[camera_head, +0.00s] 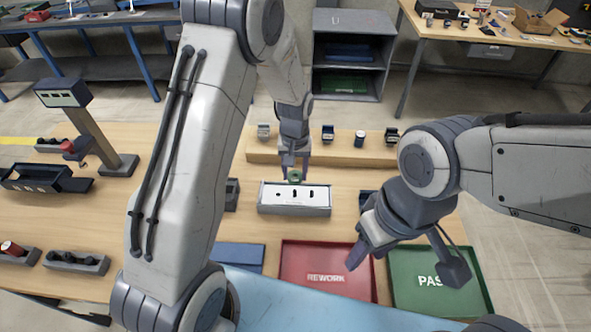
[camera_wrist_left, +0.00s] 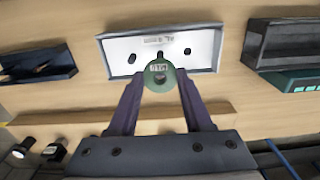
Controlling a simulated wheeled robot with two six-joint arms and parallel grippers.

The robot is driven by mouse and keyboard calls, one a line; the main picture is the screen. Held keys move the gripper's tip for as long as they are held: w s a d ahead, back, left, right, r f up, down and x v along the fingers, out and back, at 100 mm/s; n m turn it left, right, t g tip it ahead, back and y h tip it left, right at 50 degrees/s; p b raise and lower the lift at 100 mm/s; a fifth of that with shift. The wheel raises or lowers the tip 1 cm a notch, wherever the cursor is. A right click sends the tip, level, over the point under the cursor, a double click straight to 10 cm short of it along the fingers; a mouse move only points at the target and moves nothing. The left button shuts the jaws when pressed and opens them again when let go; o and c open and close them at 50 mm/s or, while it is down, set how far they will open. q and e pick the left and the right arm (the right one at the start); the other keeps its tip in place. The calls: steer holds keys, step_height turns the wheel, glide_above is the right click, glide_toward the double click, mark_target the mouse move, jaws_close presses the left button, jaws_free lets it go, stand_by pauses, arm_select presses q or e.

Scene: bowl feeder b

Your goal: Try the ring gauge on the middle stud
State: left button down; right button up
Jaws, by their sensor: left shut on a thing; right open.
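A green ring gauge (camera_head: 295,174) is held in my left gripper (camera_head: 294,167), just behind the white-topped stud block (camera_head: 268,197). The block shows three dark studs in a row, with the middle stud (camera_head: 295,193) in line with the ring. In the left wrist view, the ring (camera_wrist_left: 149,80) sits between the fingertips (camera_wrist_left: 159,82) and overlaps the near edge of the block (camera_wrist_left: 112,48). Whether the ring touches the block I cannot tell. My right gripper (camera_head: 405,262) is open and empty above the trays.
A red REWORK tray (camera_head: 288,258) and a green PASS tray (camera_head: 400,287) lie at the front. A raised wooden ledge (camera_head: 345,153) behind the block carries several small parts. A post with a display (camera_head: 65,95) and dark racks stand at left.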

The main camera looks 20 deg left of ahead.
mark_target(295, 191)
arm_select(q)
steer(key=shift+s+f+b, duration=0.15)
steer(key=shift+f+b, duration=1.25)
steer(key=shift+f, duration=0.8)
steer(key=shift+f+b, duration=1.05)
steer(key=shift+f, duration=0.45)
stand_by(0.4)
steer(key=shift+r, duration=0.1)
stand_by(1.0)
steer(key=shift+r+p, duration=2.45)
steer(key=shift+r, duration=0.5)
